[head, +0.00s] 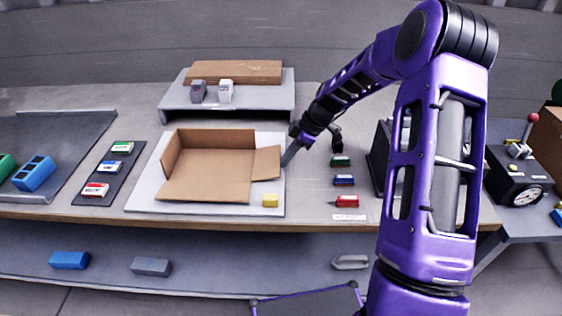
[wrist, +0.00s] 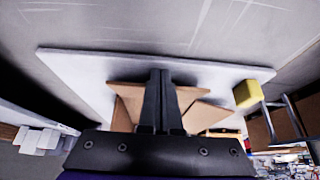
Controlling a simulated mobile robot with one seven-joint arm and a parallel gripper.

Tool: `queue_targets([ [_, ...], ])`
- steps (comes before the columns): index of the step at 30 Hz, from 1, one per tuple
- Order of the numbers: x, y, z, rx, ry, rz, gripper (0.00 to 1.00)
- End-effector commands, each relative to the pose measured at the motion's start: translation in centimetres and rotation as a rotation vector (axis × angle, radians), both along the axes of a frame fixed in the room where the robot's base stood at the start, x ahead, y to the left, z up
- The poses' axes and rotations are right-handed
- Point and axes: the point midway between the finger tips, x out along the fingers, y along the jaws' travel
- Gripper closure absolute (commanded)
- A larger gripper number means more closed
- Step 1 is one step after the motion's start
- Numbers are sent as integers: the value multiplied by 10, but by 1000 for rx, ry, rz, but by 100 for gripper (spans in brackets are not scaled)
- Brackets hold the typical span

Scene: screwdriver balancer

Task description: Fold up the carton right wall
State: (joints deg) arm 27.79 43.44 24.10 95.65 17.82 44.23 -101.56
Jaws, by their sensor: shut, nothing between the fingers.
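The brown carton (head: 212,165) lies on a white board (head: 146,194) on the table. Its left wall (head: 170,152) and back wall (head: 215,139) stand up. Its front wall (head: 205,189) lies folded out toward me. The carton right wall (head: 267,163) extends outward to the right, low or nearly flat; its exact tilt is unclear. My gripper (head: 286,162) is shut and empty, pointing down beside the outer edge of the right wall. Contact cannot be told. In the wrist view my gripper's fingers (wrist: 160,74) are together, hiding part of the cardboard (wrist: 186,97).
A yellow block (head: 270,200) sits on the board's front right corner, close to the right wall. Green, blue and red pieces (head: 344,180) stand right of the board. A raised grey shelf (head: 255,99) stands behind. A dark tray (head: 110,174) lies left.

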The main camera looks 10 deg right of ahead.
Motion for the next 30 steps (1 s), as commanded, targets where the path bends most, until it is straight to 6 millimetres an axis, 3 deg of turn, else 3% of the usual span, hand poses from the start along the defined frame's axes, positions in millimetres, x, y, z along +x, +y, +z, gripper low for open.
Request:
queue_targets([
  [18,2,6,18,0,-1,0,100],
  [30,2,7,19,0,-1,0,100],
])
